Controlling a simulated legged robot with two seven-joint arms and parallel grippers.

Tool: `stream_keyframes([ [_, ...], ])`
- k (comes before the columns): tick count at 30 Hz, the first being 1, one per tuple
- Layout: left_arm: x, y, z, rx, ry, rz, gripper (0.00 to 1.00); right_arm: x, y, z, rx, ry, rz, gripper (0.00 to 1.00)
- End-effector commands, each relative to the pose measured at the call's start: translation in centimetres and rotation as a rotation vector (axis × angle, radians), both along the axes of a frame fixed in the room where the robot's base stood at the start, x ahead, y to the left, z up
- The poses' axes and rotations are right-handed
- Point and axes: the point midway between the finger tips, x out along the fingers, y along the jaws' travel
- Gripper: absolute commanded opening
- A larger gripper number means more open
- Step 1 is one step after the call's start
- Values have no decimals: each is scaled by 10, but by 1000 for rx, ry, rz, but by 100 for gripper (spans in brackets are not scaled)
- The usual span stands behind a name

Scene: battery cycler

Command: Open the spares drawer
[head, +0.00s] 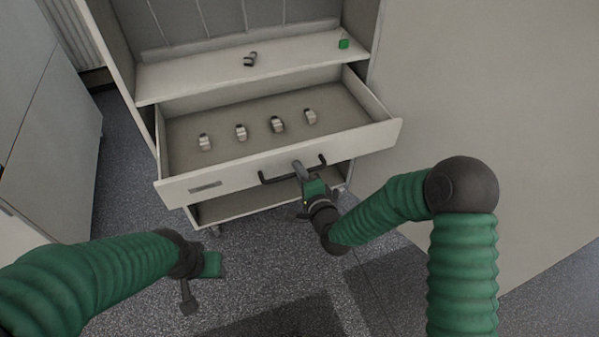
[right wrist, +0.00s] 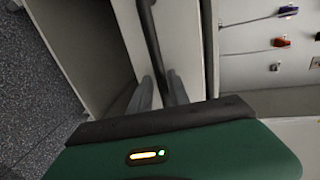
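The spares drawer (head: 222,178) is pulled well out of the pale cabinet in the head view. Several small metallic parts stand in a row on its floor. Its dark bar handle (head: 277,178) is on the front panel. My right gripper (head: 298,172) is at the middle of the handle. In the right wrist view the gripper's dark fingers (right wrist: 160,92) lie on either side of the handle bar (right wrist: 151,35) and look shut on it. My left gripper (head: 188,300) hangs low over the floor, away from the drawer. Its finger opening is not clear.
A shelf (head: 190,79) above the drawer holds a small dark-and-metal part (head: 250,59) and a green block (head: 344,44). A lower shelf (head: 240,204) is under the drawer. A large pale panel (head: 480,90) stands at right. The floor at front left is clear.

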Motion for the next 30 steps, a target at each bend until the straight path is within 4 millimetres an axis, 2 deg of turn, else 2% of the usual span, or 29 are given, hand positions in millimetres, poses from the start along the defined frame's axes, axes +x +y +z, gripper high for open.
stream_keyframes([
  [3, 0, 0, 0, 0, 0, 0, 47, 0, 0, 1, 1, -4, 0, 34],
  [11, 0, 0, 0, 0, 0, 0, 47, 0, 0, 3, 1, -7, 0, 34],
  [14, 0, 0, 3, 0, 0, 0, 47, -8, -2, 5, 1, -6, 1, 34],
  [17, 0, 0, 7, 0, 0, 0, 47, -25, -8, 10, 0, -4, 0, 34],
  [26, 0, 0, 21, 0, 0, 0, 47, -108, -35, 28, 0, -2, 0, 34],
  [27, 0, 0, 41, 0, 1, 0, 47, -112, -36, 37, 3, 1, -1, 34],
  [30, 0, 0, 68, 0, -1, 0, 47, -124, -40, 40, 2, 3, 0, 34],
])
